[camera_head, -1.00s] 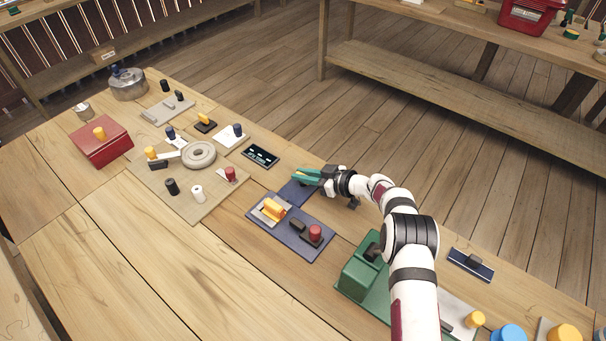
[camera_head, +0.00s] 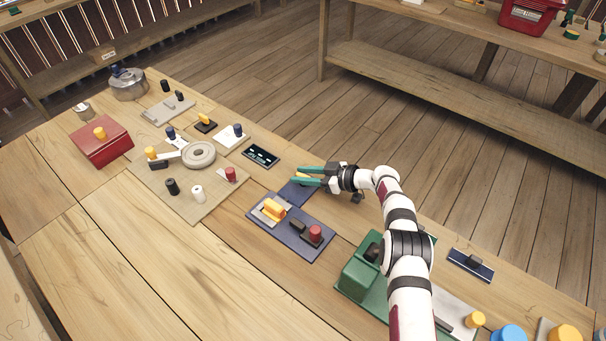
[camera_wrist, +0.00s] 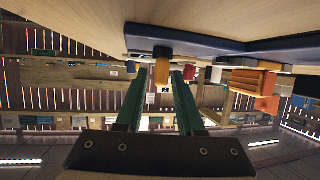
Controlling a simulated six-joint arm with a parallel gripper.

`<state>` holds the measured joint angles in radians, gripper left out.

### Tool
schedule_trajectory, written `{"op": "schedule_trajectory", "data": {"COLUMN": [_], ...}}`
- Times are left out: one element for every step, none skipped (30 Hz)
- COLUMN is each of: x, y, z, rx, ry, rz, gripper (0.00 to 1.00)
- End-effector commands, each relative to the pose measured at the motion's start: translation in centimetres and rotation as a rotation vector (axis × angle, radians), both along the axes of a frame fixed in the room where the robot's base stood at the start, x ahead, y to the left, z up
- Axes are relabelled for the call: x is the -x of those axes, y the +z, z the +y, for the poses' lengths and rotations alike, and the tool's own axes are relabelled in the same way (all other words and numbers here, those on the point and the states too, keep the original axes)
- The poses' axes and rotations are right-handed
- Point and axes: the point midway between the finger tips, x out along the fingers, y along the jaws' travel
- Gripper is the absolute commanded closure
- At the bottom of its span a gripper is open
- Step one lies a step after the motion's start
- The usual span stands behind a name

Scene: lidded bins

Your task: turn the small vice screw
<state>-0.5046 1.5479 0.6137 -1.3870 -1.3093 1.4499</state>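My gripper (camera_head: 296,175) has green fingers and reaches left, low over a small dark blue plate (camera_head: 296,192). The fingers are apart. In the wrist view, where the table appears at the top, a yellow knob (camera_wrist: 162,72) with a dark base lies between the directions of the two fingertips (camera_wrist: 160,80). I cannot tell whether either finger touches it. In the head view a bit of yellow shows between the fingers. This knob may be the small vice screw; no part is clearly marked as one.
A larger blue plate (camera_head: 289,243) with a yellow block (camera_head: 273,209) and a red knob (camera_head: 315,233) lies close below my gripper. A green block-shaped fixture (camera_head: 360,279) stands beside my arm. A dark panel (camera_head: 260,156) lies to the left. Bare wood lies at the lower left.

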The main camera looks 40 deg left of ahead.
Motion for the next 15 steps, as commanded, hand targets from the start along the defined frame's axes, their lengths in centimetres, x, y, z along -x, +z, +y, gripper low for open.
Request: {"op": "schedule_trajectory", "data": {"x": [0.0,0.0,0.0,0.0,0.0,0.0,0.0,0.0,0.0,0.0,-0.1,-0.2,-0.3,-0.4,-0.6], "y": [0.0,0.0,0.0,0.0,0.0,0.0,0.0,0.0,0.0,0.0,0.1,0.3,0.5,0.7,1.1], "z": [0.0,0.0,0.0,0.0,0.0,0.0,0.0,0.0,0.0,-0.1,-0.3,-0.7,-1.1,-1.6,-2.5], "rx": [0.0,0.0,0.0,0.0,0.0,0.0,0.0,0.0,0.0,0.0,0.0,0.001,0.0,0.0,0.0], "ry": [0.0,0.0,0.0,0.0,0.0,0.0,0.0,0.0,0.0,-0.001,-0.001,-0.002,-0.002,-0.003,-0.005], "rz": [0.0,0.0,0.001,0.001,0.001,0.001,0.001,0.001,0.001,0.001,0.001,0.0,0.0,0.001,0.001], "gripper": [0.53,0.53,0.53,0.53,0.53,0.53,0.53,0.53,0.53,0.53,0.53,0.53,0.53,0.53,0.53]}}
